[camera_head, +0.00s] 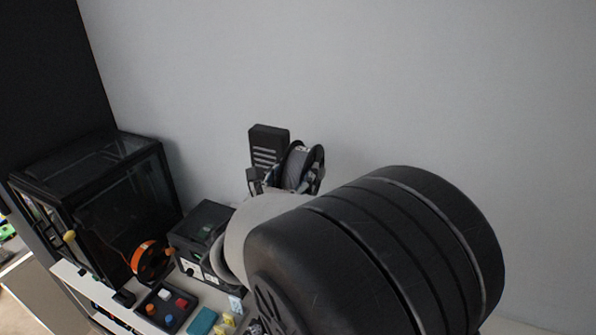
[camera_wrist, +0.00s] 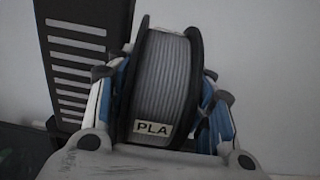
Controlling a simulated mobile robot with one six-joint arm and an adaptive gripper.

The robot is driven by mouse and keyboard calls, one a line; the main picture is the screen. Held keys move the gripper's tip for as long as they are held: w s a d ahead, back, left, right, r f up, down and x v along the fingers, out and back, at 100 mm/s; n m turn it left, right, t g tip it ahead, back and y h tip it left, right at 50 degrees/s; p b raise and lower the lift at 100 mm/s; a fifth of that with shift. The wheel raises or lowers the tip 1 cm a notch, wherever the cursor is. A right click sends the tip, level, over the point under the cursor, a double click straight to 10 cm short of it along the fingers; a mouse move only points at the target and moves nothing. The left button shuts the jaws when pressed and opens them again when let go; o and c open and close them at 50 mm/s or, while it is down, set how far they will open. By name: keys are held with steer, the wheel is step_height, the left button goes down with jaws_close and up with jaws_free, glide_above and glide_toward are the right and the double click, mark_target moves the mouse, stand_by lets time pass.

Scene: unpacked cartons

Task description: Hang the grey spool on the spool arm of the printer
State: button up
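The grey spool (camera_head: 299,168) has black flanges and grey filament. In the wrist view the spool (camera_wrist: 163,75) stands upright between the fingers of my gripper (camera_wrist: 160,105), with a white PLA label low on the winding. The blue-sided fingers lie against both flanges, so my gripper is shut on it. In the head view my gripper (camera_head: 291,180) is partly hidden behind my arm. A black glass-sided enclosure (camera_head: 120,205), which looks like the printer, stands at the left. I cannot make out a spool arm for certain.
A black slotted upright part (camera_head: 268,150) stands close left of the spool; it also shows in the wrist view (camera_wrist: 75,50). An orange spool (camera_head: 148,262), a dark box (camera_head: 203,235), a tray of coloured pieces (camera_head: 166,307) and a teal block (camera_head: 202,321) stand below left. Plain wall fills the back.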

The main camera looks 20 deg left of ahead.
steer(key=o, duration=0.4)
steer(key=shift+w+f, duration=0.15)
steer(key=shift+w, duration=0.1)
